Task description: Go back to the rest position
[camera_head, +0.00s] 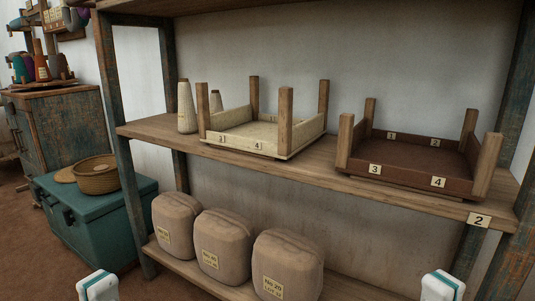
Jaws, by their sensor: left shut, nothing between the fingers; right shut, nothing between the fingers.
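My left gripper (98,286) shows at the bottom left edge as a white and teal tip, shut and empty. My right gripper (441,286) shows at the bottom right edge in the same way, shut and empty. Both are low in the view, in front of the shelf unit and touching nothing that I can see. Most of both arms is outside the view.
A wooden shelf (325,167) holds a pale tray (236,145), a brown tray (395,178) and cream cones (186,108). Several sacks (222,246) stand on the lower shelf. A teal chest (105,215) with a basket (97,178) stands left, before a cabinet (66,124).

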